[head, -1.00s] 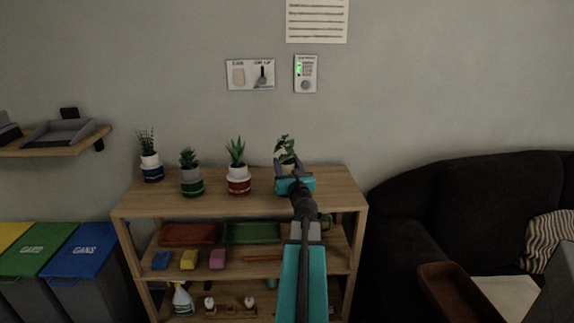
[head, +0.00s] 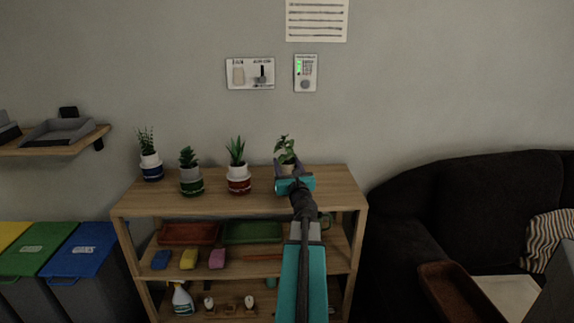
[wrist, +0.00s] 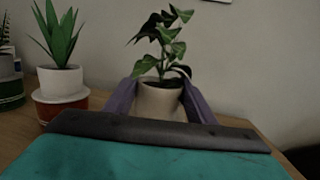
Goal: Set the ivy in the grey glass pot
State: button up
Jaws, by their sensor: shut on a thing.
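The ivy (head: 285,148), a leafy green plant in a small cream pot, stands at the right part of the shelf top. In the wrist view the ivy (wrist: 163,45) is upright, with its cream pot (wrist: 160,99) between my purple fingers. My gripper (head: 291,171) is shut on this pot from the front. It also shows in the wrist view (wrist: 160,100). The pot's base is hidden behind my gripper, so I cannot tell whether it touches the shelf or anything under it. I cannot make out a grey glass pot.
Other potted plants stand left on the wooden shelf unit (head: 215,201): one in a red and white pot (head: 239,180), one in green (head: 192,182), one in blue (head: 152,168). Trays and sponges lie below. A dark sofa (head: 470,205) is right.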

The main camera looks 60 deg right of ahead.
aim_at(288, 169)
jog(key=shift+f+b, duration=0.35)
jog(key=shift+b, duration=0.1)
dwell(0.6)
jog(key=o, duration=0.9)
jog(key=shift+c, duration=0.2)
jog(key=shift+v, duration=2.85)
jog(key=shift+r+p, duration=0.15)
jog(key=shift+p, duration=0.75)
jog(key=p, duration=0.4)
jog(key=shift+s+a+f, duration=0.2)
jog(key=shift+a, duration=0.15)
jog(key=p+v, duration=0.2)
jog(key=p, duration=0.6)
jog(key=shift+s+r, duration=0.1)
jog(key=shift+s, duration=0.05)
